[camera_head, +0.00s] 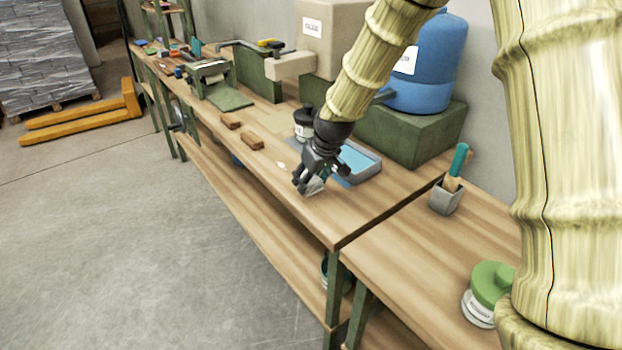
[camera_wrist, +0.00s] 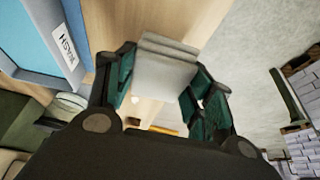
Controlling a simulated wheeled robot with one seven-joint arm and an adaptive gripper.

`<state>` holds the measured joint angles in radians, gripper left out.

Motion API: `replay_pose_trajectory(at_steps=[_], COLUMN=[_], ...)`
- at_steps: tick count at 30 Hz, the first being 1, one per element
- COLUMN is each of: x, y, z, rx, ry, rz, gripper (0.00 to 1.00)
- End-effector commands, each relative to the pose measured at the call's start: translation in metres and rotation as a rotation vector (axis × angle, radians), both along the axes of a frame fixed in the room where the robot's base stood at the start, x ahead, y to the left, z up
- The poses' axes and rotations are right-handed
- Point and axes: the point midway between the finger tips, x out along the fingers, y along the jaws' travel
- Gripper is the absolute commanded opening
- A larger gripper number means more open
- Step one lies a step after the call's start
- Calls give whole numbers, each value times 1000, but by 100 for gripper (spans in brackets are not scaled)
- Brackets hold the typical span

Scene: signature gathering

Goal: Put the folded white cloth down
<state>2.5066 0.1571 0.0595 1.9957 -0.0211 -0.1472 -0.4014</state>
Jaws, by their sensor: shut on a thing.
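The folded white cloth (camera_wrist: 163,72) is held between the fingers of my gripper (camera_wrist: 163,85), which is shut on it. In the wrist view the cloth shows as a pale grey-white folded piece with the wooden bench top behind it. In the head view my gripper (camera_head: 307,180) is over the bench near its front edge, left of a blue tray. Only a small pale part of the cloth (camera_head: 315,187) shows there, beneath the fingers. I cannot tell whether the cloth touches the bench.
The blue tray (camera_head: 358,160) sits just right of my gripper. Two brown blocks (camera_head: 252,141) lie to the left on the bench (camera_head: 335,218). A blue container (camera_head: 430,65) stands on a green box (camera_head: 420,140) behind. The bench front between gripper and corner is clear.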

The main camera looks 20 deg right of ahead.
Motion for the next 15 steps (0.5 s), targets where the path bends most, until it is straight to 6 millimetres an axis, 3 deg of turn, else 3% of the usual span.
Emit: replay_pose_trajectory(at_steps=[6, 15], x=[26, 29], y=[-10, -11], z=[-2, -16], rx=[0, 0], ry=[1, 4], rz=[2, 2], gripper=[27, 27])
